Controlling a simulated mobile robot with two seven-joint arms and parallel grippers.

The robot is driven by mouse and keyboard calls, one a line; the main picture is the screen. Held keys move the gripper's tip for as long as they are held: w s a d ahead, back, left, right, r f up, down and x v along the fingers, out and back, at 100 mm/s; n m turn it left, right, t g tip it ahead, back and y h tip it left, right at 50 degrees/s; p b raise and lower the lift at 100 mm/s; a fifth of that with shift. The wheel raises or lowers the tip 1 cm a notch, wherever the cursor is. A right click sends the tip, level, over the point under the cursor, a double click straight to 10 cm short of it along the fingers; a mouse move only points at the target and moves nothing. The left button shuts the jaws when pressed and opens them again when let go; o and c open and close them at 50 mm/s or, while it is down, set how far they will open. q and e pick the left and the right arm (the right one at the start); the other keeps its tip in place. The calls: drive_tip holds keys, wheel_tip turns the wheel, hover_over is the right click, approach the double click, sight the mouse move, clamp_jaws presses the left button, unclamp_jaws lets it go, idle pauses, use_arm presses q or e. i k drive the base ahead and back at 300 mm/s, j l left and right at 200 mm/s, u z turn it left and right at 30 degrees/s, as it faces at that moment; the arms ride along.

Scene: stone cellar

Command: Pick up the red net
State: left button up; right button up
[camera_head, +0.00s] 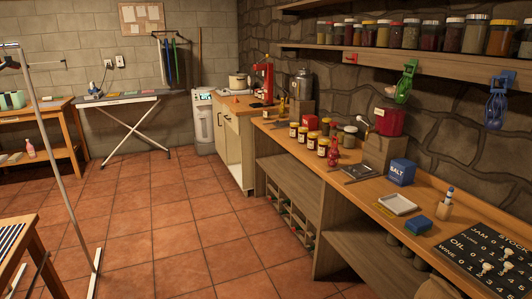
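A small red bundle (333,155), which looks like the red net, stands on the wooden counter (300,180) along the right wall. A green net (404,84) and a blue net (495,108) hang from clips on the shelf edge. A red clip (350,58) on the same edge holds nothing visible. Neither of my grippers is in view.
A blue salt box (401,172), white tray (398,204), blue block (418,224) and black board (490,253) with pegs stand right along the counter. A red container (387,120) sits on a wooden block behind. The tiled floor (165,220) is clear; a metal rack stands left.

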sight(332, 156)
drive_tip(key=i+z, duration=0.15)
drive_tip(key=i, duration=0.35)
drive_tip(key=i+j+z, duration=0.15)
drive_tip(key=i, duration=0.35)
drive_tip(key=i+j+z, duration=0.15)
drive_tip(key=i, duration=0.35)
drive_tip(key=i+j+z, duration=0.25)
drive_tip(key=i+z, duration=0.25)
drive_tip(key=i+j+z, duration=0.3)
drive_tip(key=z, duration=0.2)
drive_tip(key=i+j+z, duration=0.1)
drive_tip(key=i+j, duration=0.2)
drive_tip(key=i+j+z, duration=0.1)
drive_tip(key=i+j, duration=0.15)
drive_tip(key=j, duration=0.2)
drive_tip(key=i+j+z, duration=0.15)
drive_tip(key=i+j, duration=0.1)
drive_tip(key=j, duration=0.1)
